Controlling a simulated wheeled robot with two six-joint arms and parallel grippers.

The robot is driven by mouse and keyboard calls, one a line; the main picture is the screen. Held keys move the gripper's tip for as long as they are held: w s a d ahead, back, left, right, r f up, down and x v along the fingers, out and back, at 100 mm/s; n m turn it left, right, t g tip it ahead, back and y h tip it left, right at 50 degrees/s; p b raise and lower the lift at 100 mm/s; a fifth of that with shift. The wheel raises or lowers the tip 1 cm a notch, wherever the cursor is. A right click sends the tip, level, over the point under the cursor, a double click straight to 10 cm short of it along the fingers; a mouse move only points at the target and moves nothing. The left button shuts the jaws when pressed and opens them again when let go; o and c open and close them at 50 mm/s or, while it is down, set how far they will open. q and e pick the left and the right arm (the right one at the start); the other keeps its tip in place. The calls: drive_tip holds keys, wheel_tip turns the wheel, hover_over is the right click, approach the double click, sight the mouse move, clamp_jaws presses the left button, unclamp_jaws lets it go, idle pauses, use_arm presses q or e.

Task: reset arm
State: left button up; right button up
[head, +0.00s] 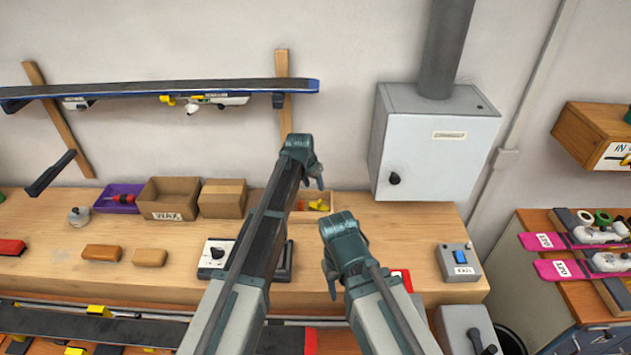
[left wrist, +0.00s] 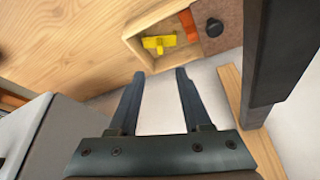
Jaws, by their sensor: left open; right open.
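My left gripper (head: 318,181) hangs in front of the wall, above the back edge of the bench, near a small wooden box (head: 310,214). In the left wrist view its two fingers (left wrist: 158,74) are apart with nothing between them. That view also shows the box, with a yellow piece (left wrist: 157,43) and an orange piece (left wrist: 188,25) inside, beyond the fingertips. My right gripper (head: 329,281) is lower, over the front part of the bench, partly hidden by its own arm. It is open, and I see nothing held in it.
The wooden bench (head: 190,238) carries a wax box (head: 168,199), a purple tray (head: 118,198), blocks and a blue-switch box (head: 458,262). A ski (head: 170,88) hangs on wall brackets. Pink-tipped skis (head: 570,240) lie at far right.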

use_arm(q)
drive_tip(key=shift+s+a+r, duration=0.1)
drive_tip(key=shift+s+r, duration=0.1)
drive_tip(key=shift+r, duration=0.35)
use_arm(e)
drive_tip(key=shift+r, duration=0.6)
drive_tip(key=shift+f, duration=0.1)
use_arm(q)
drive_tip(key=s+a+f+g+y+b, duration=0.1)
drive_tip(key=s+f+b, duration=0.2)
drive_tip(key=s, duration=0.9)
drive_tip(key=s+a+f+g+y+b, duration=0.1)
drive_tip(key=s+f+g+b, duration=0.1)
drive_tip(key=s, duration=1)
drive_tip(key=s+a+f+g+y+b, duration=0.1)
drive_tip(key=s+f+b, duration=0.3)
drive_tip(key=s, duration=0.8)
wheel_tip(320, 180, down, 2)
drive_tip(key=shift+a+f+n+g, duration=0.2)
drive_tip(key=shift+a+n+g, duration=0.1)
drive_tip(key=shift+a, duration=0.1)
use_arm(e)
wheel_tip(320, 180, down, 10)
